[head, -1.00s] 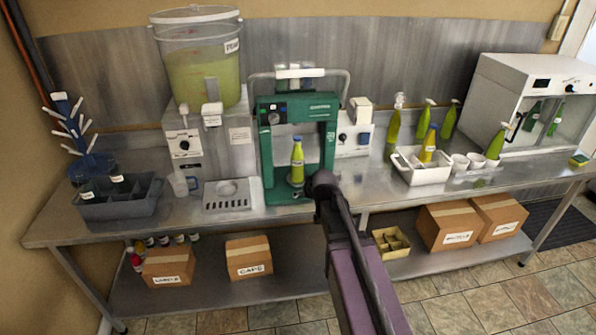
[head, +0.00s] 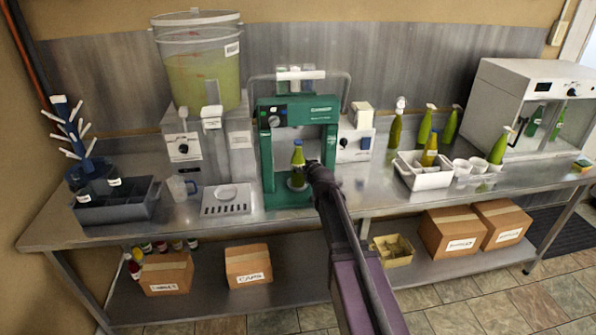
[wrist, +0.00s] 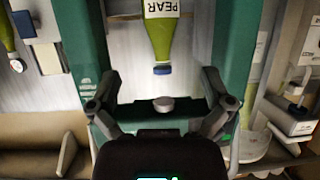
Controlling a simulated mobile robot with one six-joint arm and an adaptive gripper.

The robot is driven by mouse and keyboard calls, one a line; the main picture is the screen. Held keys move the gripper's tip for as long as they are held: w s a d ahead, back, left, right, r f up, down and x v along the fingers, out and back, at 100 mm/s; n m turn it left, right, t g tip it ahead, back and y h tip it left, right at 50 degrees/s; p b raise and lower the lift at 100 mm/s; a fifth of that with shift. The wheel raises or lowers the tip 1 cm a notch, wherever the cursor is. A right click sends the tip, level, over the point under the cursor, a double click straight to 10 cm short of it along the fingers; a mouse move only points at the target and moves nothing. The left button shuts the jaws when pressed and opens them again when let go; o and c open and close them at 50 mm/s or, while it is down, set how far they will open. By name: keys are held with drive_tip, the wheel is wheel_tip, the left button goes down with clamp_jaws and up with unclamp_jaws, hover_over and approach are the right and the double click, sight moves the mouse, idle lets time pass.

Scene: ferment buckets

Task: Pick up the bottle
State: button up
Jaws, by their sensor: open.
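The green bottle (head: 298,157) stands upright on the round base inside the green capping press (head: 265,150). In the wrist view the bottle (wrist: 162,38) appears upside down, with a white PEAR label and a blue cap at its lower end. My gripper (head: 313,170) is just in front and to the right of the bottle in the head view, and my arm hides part of the press's right side. In the wrist view my gripper (wrist: 160,78) is open, its fingers spread to either side of the bottle's line and empty. I cannot see any contact with the bottle.
The press's side posts flank the bottle closely. Left are a drip tray (head: 226,200), a jug (head: 180,188) and a dark crate (head: 118,208). Right are a white bin (head: 425,178), several other green bottles and a white cabinet (head: 490,100). The steel table's front edge is mostly clear.

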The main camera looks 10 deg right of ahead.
sight(300, 161)
drive_tip(key=shift+b+x, duration=1.6)
drive_tip(key=shift+x, duration=2.65)
drive_tip(key=shift+f, duration=0.1)
drive_tip(key=shift+b+x, duration=1)
drive_tip(key=shift+x, duration=1.6)
drive_tip(key=c, duration=1.1)
